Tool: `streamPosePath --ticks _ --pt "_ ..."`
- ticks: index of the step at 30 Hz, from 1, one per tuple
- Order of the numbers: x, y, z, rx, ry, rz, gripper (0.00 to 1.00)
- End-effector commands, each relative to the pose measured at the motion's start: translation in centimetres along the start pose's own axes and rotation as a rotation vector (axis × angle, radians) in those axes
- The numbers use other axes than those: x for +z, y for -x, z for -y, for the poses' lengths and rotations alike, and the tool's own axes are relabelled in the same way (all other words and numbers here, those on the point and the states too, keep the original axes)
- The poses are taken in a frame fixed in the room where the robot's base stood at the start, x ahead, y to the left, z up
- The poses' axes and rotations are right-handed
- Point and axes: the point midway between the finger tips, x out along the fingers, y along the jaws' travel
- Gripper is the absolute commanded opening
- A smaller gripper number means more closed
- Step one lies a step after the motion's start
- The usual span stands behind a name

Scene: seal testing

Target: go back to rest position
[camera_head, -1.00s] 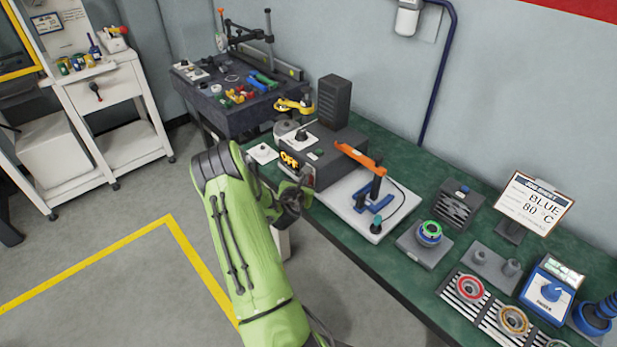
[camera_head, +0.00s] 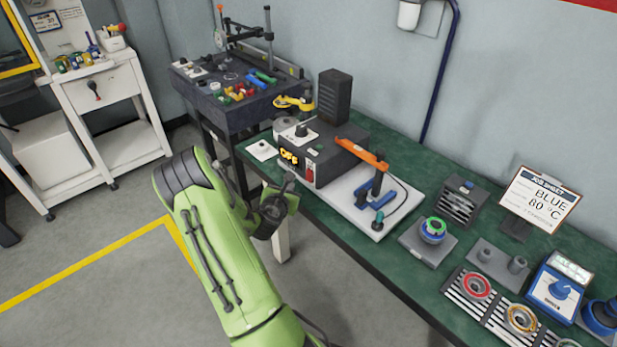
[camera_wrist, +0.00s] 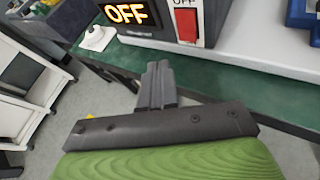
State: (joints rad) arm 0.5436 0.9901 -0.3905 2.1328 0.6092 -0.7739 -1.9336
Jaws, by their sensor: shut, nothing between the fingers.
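My gripper shows in the wrist view (camera_wrist: 158,75) with its two dark fingers closed together and nothing between them. In the head view my green arm reaches up from the bottom, and the gripper (camera_head: 287,183) is small and dark just off the front edge of the green bench (camera_head: 385,283). It is apart from the bench and from the control box (camera_head: 330,150) behind it. That box has a lit display reading OFF (camera_wrist: 127,13) and a red switch (camera_wrist: 187,22).
A press with an orange lever (camera_head: 362,150) stands on a white base. Right of it are a stand with coloured rings (camera_head: 432,230), a job sheet reading BLUE 80 °C (camera_head: 540,199) and a blue device (camera_head: 555,288). A white cart (camera_head: 105,90) stands far left. The floor left of my arm is clear.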

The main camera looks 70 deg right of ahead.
Motion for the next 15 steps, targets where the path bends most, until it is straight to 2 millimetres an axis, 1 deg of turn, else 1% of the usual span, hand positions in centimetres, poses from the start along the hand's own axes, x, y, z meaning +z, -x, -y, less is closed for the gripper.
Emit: streamPosePath --ticks 1,3,15 --pt "-0.45 0.24 -0.27 0.002 0.002 0.001 0.00" --pt "-0.63 0.58 -0.47 0.002 0.000 0.000 0.00" --pt "-0.50 0.77 -0.52 0.000 0.000 0.001 0.00"
